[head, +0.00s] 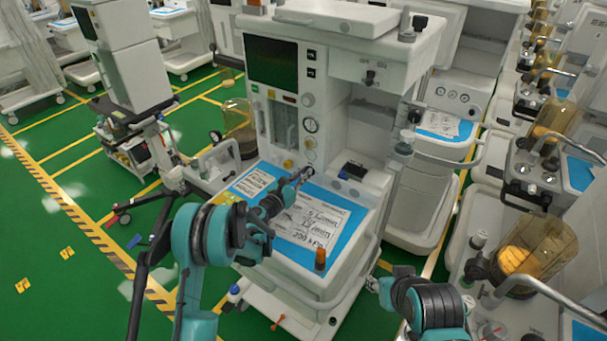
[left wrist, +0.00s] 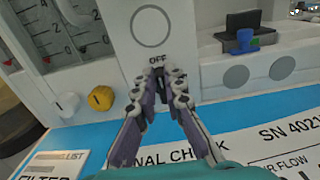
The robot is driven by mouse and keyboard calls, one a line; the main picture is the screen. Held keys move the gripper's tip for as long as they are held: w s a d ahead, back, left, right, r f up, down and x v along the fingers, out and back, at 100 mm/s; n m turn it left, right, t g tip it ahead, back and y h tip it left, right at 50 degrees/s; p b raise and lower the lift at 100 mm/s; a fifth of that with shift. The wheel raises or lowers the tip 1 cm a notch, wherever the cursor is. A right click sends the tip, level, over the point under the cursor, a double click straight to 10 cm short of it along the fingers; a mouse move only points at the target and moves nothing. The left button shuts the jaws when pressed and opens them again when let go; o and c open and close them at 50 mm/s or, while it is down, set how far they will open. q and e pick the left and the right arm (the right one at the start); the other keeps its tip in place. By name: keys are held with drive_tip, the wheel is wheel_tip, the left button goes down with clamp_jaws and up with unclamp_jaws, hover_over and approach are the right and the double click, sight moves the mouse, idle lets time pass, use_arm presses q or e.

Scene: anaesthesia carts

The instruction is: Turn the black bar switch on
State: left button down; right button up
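The black bar switch (left wrist: 158,73) is on the white front panel of the anaesthesia machine, just below the printed word OFF. It looks upright. My left gripper (left wrist: 160,85) reaches up to it with one fingertip on each side of the bar. I cannot tell whether the fingers press on it. In the head view my left gripper (head: 303,174) is at the lower panel of the machine (head: 335,35), and hides the switch there. My right gripper (head: 373,285) is low, by the machine's right front corner, and too small to read.
A yellow knob (left wrist: 101,98) is left of the switch, and a blue-and-black part (left wrist: 243,38) is to the right. A labelled blue worktop (head: 345,207) lies below the panel. A small orange-capped bottle (head: 320,260) stands at its front edge. Other carts crowd the right.

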use_arm(q)
drive_tip(key=shift+m, duration=0.4)
drive_tip(key=m+b, duration=0.1)
drive_tip(key=m, duration=0.1)
drive_tip(key=m+b, duration=0.1)
drive_tip(key=shift+s+d+f+m, duration=0.2)
drive_tip(key=shift+d+m, duration=0.1)
drive_tip(key=shift+m, duration=0.1)
drive_tip(key=m+b, duration=0.1)
drive_tip(key=m, duration=0.2)
drive_tip(key=m+b, duration=0.1)
drive_tip(key=m, duration=0.1)
drive_tip(key=shift+s+d+f+b, duration=0.2)
drive_tip(key=shift+d+b, duration=0.1)
drive_tip(key=m, duration=0.1)
drive_tip(key=m+b, duration=0.1)
drive_tip(key=m, duration=0.2)
drive_tip(key=shift+s+d+f+m, duration=0.1)
drive_tip(key=shift+d+f+m, duration=0.05)
drive_tip(key=shift+f+m, duration=0.2)
drive_tip(key=shift+f+m+b, duration=0.15)
drive_tip(key=shift+m+b, duration=0.5)
drive_tip(key=shift+m, duration=1.1)
drive_tip(key=c, duration=1.6)
unclamp_jaws()
